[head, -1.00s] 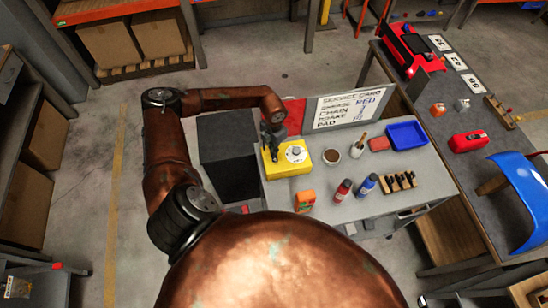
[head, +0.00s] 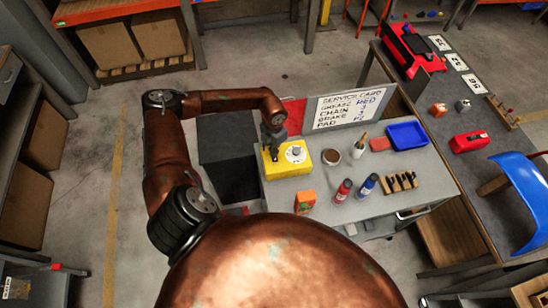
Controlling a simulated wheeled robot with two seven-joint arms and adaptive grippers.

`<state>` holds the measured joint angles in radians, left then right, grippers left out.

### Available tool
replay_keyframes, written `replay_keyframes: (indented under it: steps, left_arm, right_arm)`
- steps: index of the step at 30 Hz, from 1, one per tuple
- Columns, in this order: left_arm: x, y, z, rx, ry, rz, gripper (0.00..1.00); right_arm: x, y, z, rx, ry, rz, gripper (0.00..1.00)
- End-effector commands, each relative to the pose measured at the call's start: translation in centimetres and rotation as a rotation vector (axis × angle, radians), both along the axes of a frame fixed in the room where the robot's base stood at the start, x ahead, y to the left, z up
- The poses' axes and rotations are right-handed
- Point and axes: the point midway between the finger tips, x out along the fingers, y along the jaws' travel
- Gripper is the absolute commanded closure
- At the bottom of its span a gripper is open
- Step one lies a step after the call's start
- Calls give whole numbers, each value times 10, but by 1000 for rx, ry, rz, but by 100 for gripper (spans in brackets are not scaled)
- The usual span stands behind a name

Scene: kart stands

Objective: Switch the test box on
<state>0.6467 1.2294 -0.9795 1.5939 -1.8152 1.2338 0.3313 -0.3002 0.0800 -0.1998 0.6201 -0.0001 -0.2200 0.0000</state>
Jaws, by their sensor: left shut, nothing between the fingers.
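The test box is a yellow box (head: 287,167) with a white dial (head: 297,154) on its top. It stands at the left end of the grey cart top (head: 333,195). My left gripper (head: 274,153) is shut and empty, pointing down at the left part of the box top, left of the dial. Its tips are at or just above the box top; I cannot tell whether they touch. Any switch under the gripper is hidden. My right gripper is not in view.
A service card board (head: 349,107) stands behind the box. A brown bowl (head: 331,157), an orange box (head: 305,201), red (head: 342,191) and blue (head: 367,185) bottles and a blue tray (head: 407,135) share the cart top. A dark workbench (head: 446,125) is at the right.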

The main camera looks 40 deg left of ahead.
Motion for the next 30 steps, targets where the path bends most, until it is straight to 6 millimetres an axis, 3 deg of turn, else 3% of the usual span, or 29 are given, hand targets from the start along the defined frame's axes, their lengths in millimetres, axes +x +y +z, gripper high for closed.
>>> replay_keyframes:
  steps: [24,30]
  left_arm:
    - [0,0,63,1,-1,0,100]
    - [0,0,69,0,-1,0,100]
  right_arm:
    - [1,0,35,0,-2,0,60]
    - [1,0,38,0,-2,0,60]
